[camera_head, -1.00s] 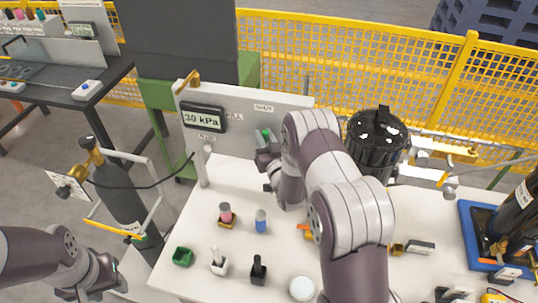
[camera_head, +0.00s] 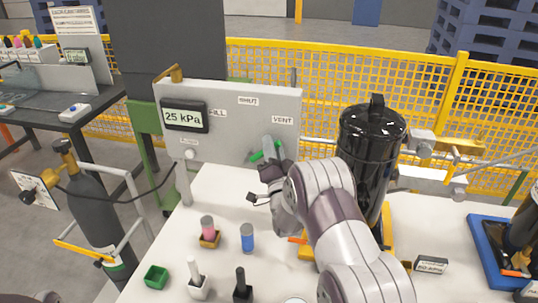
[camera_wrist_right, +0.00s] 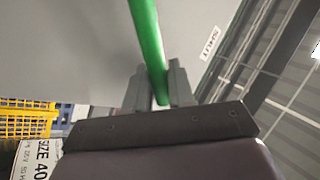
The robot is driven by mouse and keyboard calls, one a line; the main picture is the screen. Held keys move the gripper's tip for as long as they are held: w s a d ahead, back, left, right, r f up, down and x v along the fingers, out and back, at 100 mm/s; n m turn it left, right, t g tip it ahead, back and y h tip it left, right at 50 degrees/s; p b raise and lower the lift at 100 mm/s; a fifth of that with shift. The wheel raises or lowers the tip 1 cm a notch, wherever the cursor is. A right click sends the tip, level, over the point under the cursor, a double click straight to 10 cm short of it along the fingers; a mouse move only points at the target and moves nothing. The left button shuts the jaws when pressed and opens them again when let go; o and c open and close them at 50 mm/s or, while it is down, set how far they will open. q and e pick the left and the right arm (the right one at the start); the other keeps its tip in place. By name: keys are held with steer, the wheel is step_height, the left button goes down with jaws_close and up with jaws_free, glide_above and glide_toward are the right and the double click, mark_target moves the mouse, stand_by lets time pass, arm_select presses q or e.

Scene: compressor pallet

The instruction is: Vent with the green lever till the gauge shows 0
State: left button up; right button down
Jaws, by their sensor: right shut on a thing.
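The gauge (camera_head: 184,116) on the grey panel (camera_head: 228,142) reads 25 kPa. The green lever (camera_head: 257,155) is on the right part of the panel, below the VENT label (camera_head: 283,120). My right gripper (camera_head: 271,152) is shut on the lever, its fingers partly hiding it. In the right wrist view the green bar of the lever (camera_wrist_right: 147,40) runs down between the two fingers (camera_wrist_right: 154,88). The SHUT label (camera_head: 248,101) is up and left of the gripper. The lever's pivot is hidden. My left gripper is out of view.
A black tank (camera_head: 371,150) stands close to the right of my right arm. Bottles and small holders, including a blue bottle (camera_head: 247,238) and a green box (camera_head: 155,277), stand on the white table at the front left. A yellow fence (camera_head: 330,80) runs behind.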

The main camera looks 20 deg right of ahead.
steer(key=shift+d+f, duration=0.1)
steer(key=shift+m, duration=0.3)
steer(key=c, duration=1.1)
jaws_free()
steer(key=b+v, duration=0.3)
steer(key=v, duration=0.9)
steer(key=shift+s+f, duration=0.25)
steer(key=shift+s, duration=0.05)
